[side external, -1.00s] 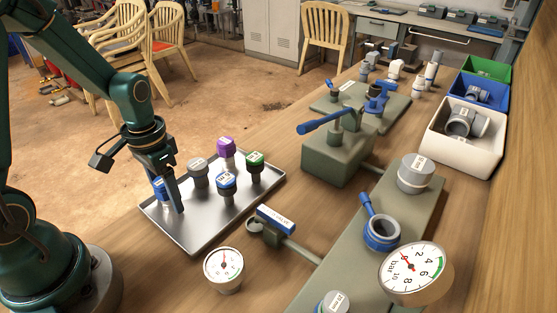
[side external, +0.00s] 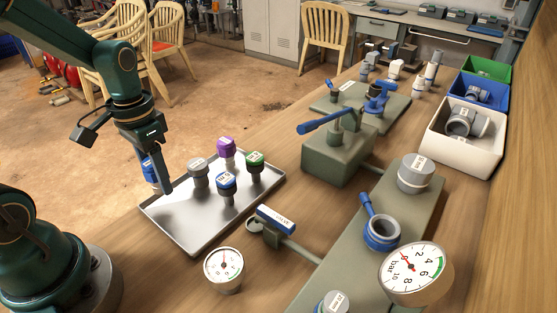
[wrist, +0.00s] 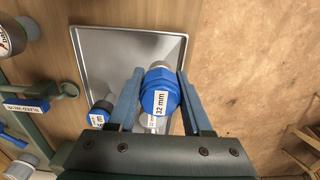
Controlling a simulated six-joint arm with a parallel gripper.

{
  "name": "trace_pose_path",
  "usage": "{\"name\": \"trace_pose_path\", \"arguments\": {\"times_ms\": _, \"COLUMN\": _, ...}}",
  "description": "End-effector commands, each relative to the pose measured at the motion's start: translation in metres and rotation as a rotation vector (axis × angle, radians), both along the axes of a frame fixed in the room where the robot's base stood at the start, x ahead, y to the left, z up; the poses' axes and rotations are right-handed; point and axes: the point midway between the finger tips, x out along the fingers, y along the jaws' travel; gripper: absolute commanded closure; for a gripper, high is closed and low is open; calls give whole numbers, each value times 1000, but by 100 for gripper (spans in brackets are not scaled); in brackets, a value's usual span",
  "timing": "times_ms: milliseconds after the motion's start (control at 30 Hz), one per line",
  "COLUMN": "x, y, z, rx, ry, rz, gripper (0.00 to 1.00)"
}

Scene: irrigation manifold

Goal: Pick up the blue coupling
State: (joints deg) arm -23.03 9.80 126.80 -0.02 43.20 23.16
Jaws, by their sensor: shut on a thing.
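My gripper (side external: 156,176) is shut on a blue coupling (side external: 149,170) and holds it above the left end of the metal tray (side external: 190,238). In the wrist view the blue coupling (wrist: 158,92), labelled "32 mm", sits between the two fingers of my gripper (wrist: 157,92). Another blue-topped coupling (side external: 226,183) stands in the tray; in the wrist view a blue-topped coupling (wrist: 100,112) shows beside the left finger.
A grey coupling (side external: 198,172), a purple-topped one (side external: 226,149) and a green-topped one (side external: 255,162) stand in the tray. The tray's front part is clear.

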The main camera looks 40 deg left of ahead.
Motion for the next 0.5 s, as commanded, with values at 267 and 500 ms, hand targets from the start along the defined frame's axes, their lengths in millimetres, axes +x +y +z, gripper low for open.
{"name": "trace_pose_path", "arguments": {"times_ms": 267, "x": -33, "y": 38, "z": 29, "rx": 3, "ry": -2, "rz": 14, "gripper": 100}}
{"name": "trace_pose_path", "arguments": {"times_ms": 500, "x": -58, "y": 65, "z": 50, "rx": 2, "ry": 0, "rz": 10, "gripper": 100}}
